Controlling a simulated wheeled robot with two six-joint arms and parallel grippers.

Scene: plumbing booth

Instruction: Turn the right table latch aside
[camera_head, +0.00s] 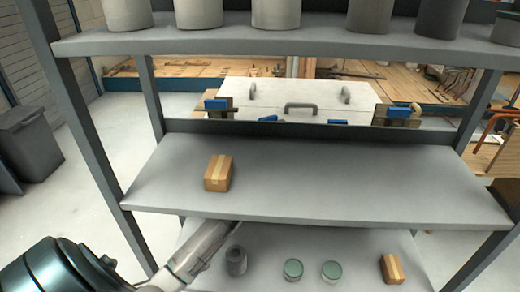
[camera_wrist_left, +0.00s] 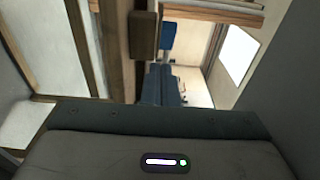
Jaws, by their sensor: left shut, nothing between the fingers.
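A white panel (camera_head: 300,94) with grey handles lies beyond the shelf rack in the head view. A blue latch piece (camera_head: 398,112) is at its right end and another blue piece (camera_head: 215,104) at its left end. My left arm comes in from the lower left and passes under the middle shelf, which hides its gripper there. In the left wrist view my left gripper (camera_wrist_left: 161,85) is shut and empty. A blue piece (camera_wrist_left: 168,38) and a brown block (camera_wrist_left: 143,35) are just beyond its tips; which latch this is, I cannot tell. My right gripper is not in view.
The grey middle shelf (camera_head: 330,185) carries a cardboard box (camera_head: 218,173). The lower shelf holds a grey fitting (camera_head: 236,261), two green-topped round items (camera_head: 293,269) and another box (camera_head: 391,268). Grey cylinders line the top shelf (camera_head: 300,45). The middle shelf's right side is clear.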

